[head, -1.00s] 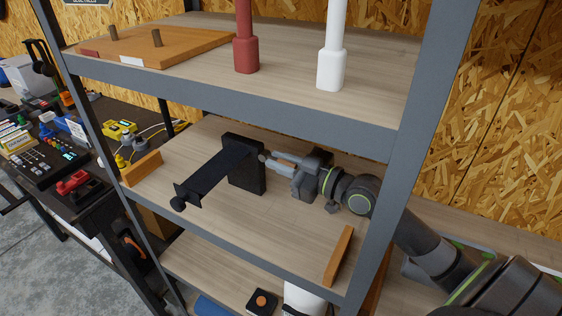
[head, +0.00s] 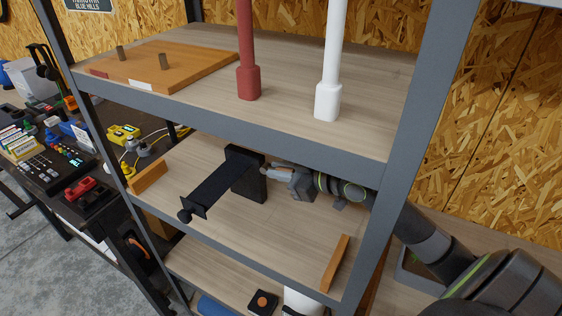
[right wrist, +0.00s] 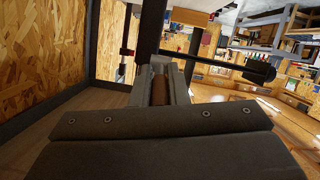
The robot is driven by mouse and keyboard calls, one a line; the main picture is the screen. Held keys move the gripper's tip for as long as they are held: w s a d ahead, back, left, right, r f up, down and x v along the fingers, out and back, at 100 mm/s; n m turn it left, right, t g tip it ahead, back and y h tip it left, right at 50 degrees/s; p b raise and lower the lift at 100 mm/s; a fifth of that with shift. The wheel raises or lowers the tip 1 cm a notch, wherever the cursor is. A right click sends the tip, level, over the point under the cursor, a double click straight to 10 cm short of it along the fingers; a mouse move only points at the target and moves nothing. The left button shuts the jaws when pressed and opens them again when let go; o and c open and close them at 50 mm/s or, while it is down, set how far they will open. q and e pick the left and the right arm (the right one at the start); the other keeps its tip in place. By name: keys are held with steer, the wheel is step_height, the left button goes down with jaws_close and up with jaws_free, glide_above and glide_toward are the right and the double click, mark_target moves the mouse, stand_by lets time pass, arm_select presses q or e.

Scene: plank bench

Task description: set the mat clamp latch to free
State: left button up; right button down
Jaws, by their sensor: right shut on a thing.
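The black mat clamp (head: 250,178) stands on the middle shelf, an upright block with a long flat arm (head: 210,187) reaching toward the front left. The clamp's arm (right wrist: 215,61) crosses beyond the fingers there. My left gripper is not in view.
The upper shelf (head: 290,62) lies above my right arm, with a red post (head: 248,83) and a white post (head: 327,102). A grey upright (head: 405,130) stands in front of my arm. Wooden strips (head: 148,177) (head: 336,262) edge the middle shelf; its front is bare.

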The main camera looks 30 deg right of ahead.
steer(key=r+g+h+p, duration=0.1)
steer(key=g+p, duration=0.1)
steer(key=p, duration=0.1)
steer(key=shift+w+a+r, duration=0.15)
steer(key=shift+w+r, duration=0.05)
steer(key=shift+g+h+p, duration=0.4)
steer(key=shift+g+p, duration=0.2)
steer(key=shift+p, duration=0.2)
steer(key=shift+f, duration=0.1)
steer(key=c, duration=1.4)
jaws_free()
steer(key=shift+b+v, duration=0.6)
steer(key=shift+v, duration=3.1)
